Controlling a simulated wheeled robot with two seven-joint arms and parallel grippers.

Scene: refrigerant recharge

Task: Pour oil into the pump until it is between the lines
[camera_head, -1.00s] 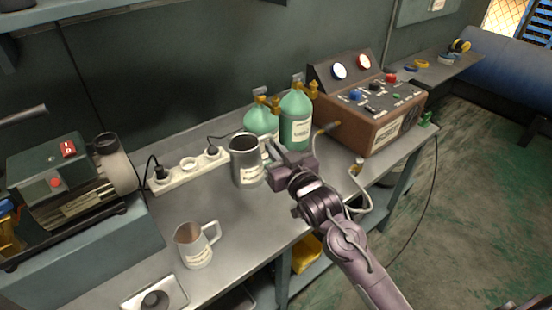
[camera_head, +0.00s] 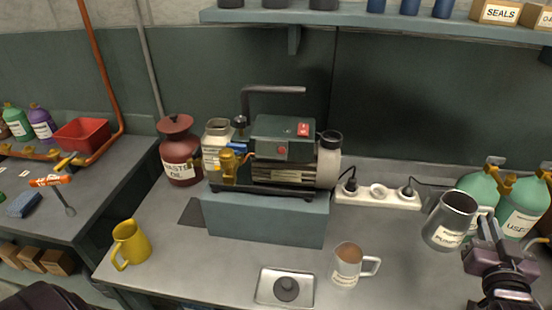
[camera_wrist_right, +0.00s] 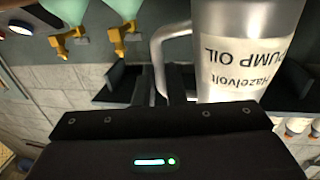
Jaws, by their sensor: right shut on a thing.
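The pump (camera_head: 285,160), with a green top, a red switch and a ribbed motor body, stands on a blue-grey block at the middle of the bench. My right gripper (camera_head: 484,240) is shut on the handle of a metal jug (camera_head: 448,222) and holds it nearly upright, right of the pump and apart from it. In the wrist view the jug (camera_wrist_right: 245,60) has a label reading PUMP OIL, and the gripper (camera_wrist_right: 165,88) closes around its handle. The oil level lines on the pump cannot be made out. My left gripper is not in view.
A pale mug (camera_head: 347,265) and a metal tray (camera_head: 262,290) stand in front of the pump. A power strip (camera_head: 362,197) lies right of it, green cylinders (camera_head: 520,205) behind the jug. A red waste oil can (camera_head: 178,152) and a yellow jug (camera_head: 131,245) are left. A shelf (camera_head: 390,21) hangs above.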

